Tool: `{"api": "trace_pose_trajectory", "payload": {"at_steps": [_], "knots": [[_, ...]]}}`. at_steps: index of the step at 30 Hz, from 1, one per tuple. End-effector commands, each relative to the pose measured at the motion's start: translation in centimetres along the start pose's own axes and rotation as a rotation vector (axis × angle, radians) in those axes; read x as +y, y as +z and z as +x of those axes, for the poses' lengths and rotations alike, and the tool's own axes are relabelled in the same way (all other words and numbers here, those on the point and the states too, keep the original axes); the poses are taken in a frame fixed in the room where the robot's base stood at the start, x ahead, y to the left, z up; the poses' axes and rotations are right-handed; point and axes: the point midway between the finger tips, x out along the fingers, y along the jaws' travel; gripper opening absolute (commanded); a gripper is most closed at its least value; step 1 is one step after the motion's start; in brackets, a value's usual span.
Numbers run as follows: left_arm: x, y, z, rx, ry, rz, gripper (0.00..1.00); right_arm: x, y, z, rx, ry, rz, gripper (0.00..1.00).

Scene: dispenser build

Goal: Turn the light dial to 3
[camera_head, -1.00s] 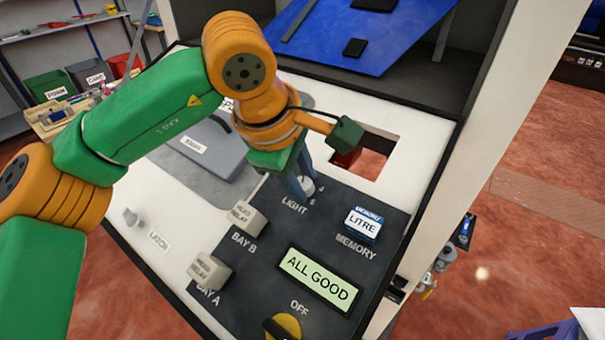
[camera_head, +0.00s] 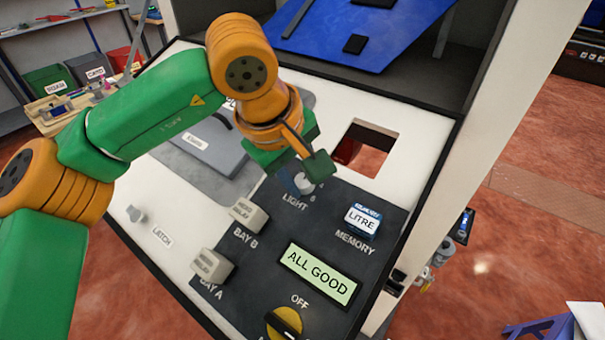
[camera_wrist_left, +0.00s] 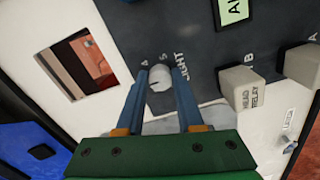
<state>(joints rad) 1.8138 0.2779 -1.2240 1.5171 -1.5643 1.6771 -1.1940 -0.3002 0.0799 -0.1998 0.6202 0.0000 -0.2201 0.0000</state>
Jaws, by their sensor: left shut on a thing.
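The light dial (camera_head: 305,186) is a small pale round knob on the dark control panel (camera_head: 236,305), above the word LIGHT. My left gripper (camera_head: 298,183) reaches down over it from the upper left. In the left wrist view the two blue fingers of the gripper (camera_wrist_left: 161,76) are shut on the sides of the dial (camera_wrist_left: 160,80). Numbers, seemingly 4 and 5, show beside the dial; the others are hidden. I cannot read which number the dial points to. My right gripper is not in view.
Nearby on the panel are the BAY B relay block (camera_head: 249,213), the BAY A relay block (camera_head: 212,265), the LITRE memory block (camera_head: 363,218), the ALL GOOD display (camera_head: 319,274) and a yellow-black OFF switch (camera_head: 285,323). A square opening (camera_head: 372,150) lies behind the dial.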

Motion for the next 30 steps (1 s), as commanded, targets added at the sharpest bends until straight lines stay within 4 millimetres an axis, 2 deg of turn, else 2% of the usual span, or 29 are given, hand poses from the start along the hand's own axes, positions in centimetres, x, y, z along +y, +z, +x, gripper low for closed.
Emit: {"api": "trace_pose_trajectory", "payload": {"at_steps": [10, 11, 12, 14, 23, 26, 30], "knots": [[0.2, -0.1, -0.3, 0.004, 0.010, -0.001, 0.00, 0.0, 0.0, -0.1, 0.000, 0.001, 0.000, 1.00], [0.2, -0.1, -0.3, 0.004, 0.010, -0.001, 0.41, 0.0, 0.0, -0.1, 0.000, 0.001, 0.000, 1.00], [0.2, -0.1, -0.3, 0.004, 0.010, -0.001, 0.52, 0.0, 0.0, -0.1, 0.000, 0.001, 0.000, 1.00], [0.2, -0.1, -0.2, 0.004, 0.008, -0.001, 0.66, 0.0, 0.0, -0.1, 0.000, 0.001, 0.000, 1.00], [0.1, -0.1, -0.2, 0.002, 0.004, 0.000, 0.66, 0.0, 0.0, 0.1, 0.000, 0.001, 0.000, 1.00], [0.1, -0.1, -1.5, 0.005, 0.007, -0.001, 0.66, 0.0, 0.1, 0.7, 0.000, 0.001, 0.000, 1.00], [0.1, -0.1, -4.7, 0.004, 0.009, -0.001, 0.66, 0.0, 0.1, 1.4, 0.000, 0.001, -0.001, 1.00]]}}
